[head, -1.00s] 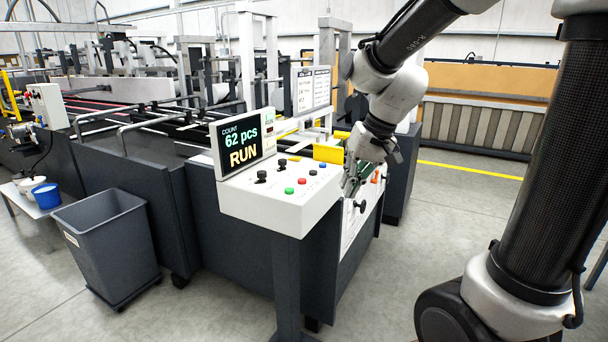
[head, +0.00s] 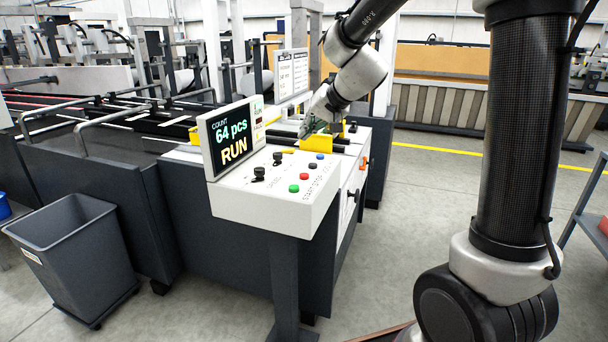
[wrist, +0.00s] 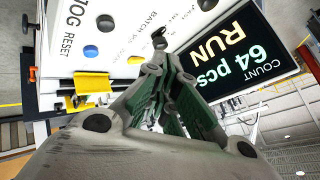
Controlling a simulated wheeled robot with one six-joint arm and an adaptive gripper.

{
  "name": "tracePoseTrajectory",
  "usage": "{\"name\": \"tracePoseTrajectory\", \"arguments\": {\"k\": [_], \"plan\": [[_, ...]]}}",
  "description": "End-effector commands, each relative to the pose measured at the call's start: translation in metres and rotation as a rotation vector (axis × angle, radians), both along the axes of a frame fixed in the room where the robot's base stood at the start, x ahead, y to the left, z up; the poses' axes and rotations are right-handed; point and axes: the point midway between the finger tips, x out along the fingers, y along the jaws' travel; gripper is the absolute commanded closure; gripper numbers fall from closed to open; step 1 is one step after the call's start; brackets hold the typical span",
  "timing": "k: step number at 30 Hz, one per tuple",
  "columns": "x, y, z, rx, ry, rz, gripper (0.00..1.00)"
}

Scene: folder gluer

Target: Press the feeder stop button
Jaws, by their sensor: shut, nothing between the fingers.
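The white control panel (head: 262,206) stands in the middle of the head view. It carries a green button (head: 294,188), a red button (head: 304,176), a blue button (head: 320,156) and black knobs (head: 258,174). Small labels are hard to read, so I cannot confirm which button is feeder stop. My gripper (head: 318,132) is shut and empty, beyond the panel's far right corner, apart from the buttons. In the wrist view, my gripper's green-padded fingers (wrist: 168,70) cover part of the panel; the blue button (wrist: 90,52) shows beside them, but red and green are not visible.
The panel's screen (head: 231,138) reads 64 pcs and RUN, standing along the panel's left edge. A yellow part (head: 286,139) lies close to my gripper. A grey bin (head: 72,250) stands at left. Floor right of the machine is open.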

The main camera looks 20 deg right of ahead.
Motion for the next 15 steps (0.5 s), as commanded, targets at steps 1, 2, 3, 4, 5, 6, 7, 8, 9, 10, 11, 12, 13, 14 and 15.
{"name": "tracePoseTrajectory", "arguments": {"k": [1, 2, 3, 4, 5, 6, 7, 8, 9, 10, 11, 12, 13, 14, 15], "plan": [[0.000, 0.000, 0.000, 0.000, 0.000, 0.000, 1.00], [0.000, 0.000, 0.000, 0.000, 0.001, 0.001, 1.00], [0.000, 0.000, -0.001, 0.000, 0.001, 0.001, 1.00], [0.000, 0.000, -0.001, 0.000, 0.001, 0.001, 1.00], [0.000, 0.000, -0.002, 0.000, 0.001, 0.001, 1.00], [0.000, 0.000, -0.004, 0.001, 0.002, 0.000, 1.00], [0.000, 0.000, -0.006, 0.001, 0.002, 0.000, 1.00], [0.000, 0.000, -0.008, 0.001, 0.002, 0.000, 1.00], [0.000, 0.000, -0.012, 0.001, 0.003, 0.000, 1.00], [0.000, 0.000, -0.016, 0.002, 0.004, 0.000, 1.00], [-0.001, 0.000, -0.020, 0.001, 0.005, 0.000, 1.00], [0.000, 0.000, -0.026, 0.001, 0.005, -0.001, 1.00], [0.000, 0.000, -0.030, 0.001, 0.005, -0.001, 1.00], [-0.001, 0.000, -0.034, 0.001, 0.005, -0.001, 1.00], [-0.001, 0.000, -0.041, 0.001, 0.006, -0.002, 1.00]]}}
